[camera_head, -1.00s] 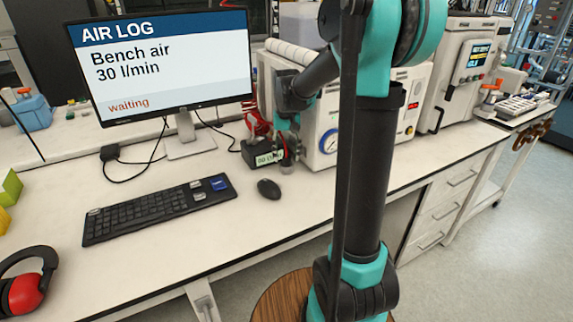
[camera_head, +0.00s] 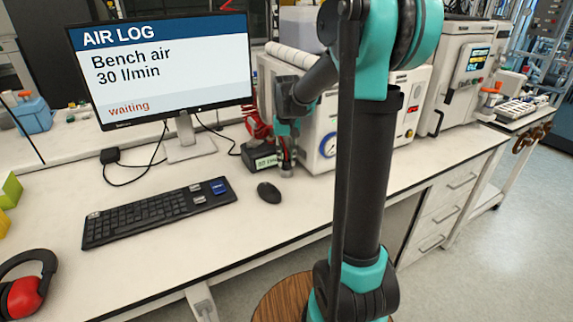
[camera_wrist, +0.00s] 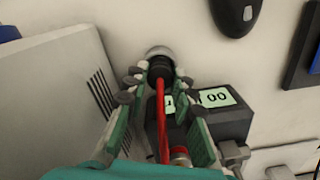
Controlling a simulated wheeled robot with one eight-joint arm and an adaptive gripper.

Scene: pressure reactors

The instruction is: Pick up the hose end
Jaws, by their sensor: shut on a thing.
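The hose end (camera_wrist: 160,68) is a dark fitting with a pale grey tip. In the wrist view it sits between my fingertips, and the red hose (camera_wrist: 161,115) runs from it back towards the wrist. My gripper (camera_wrist: 158,82) is shut on the hose end, one green-and-grey finger on each side. In the head view my gripper (camera_head: 286,152) is low over the bench, just right of a small black meter. The hose end's pale tip (camera_head: 286,172) shows below the fingers, at or near the bench top; I cannot tell whether it touches.
The black meter (camera_head: 261,158) stands close beside my gripper; it also shows in the wrist view (camera_wrist: 232,124). A white machine with a gauge (camera_head: 321,160) is close on the right. A mouse (camera_head: 269,192), keyboard (camera_head: 155,211) and monitor (camera_head: 160,70) lie left and front.

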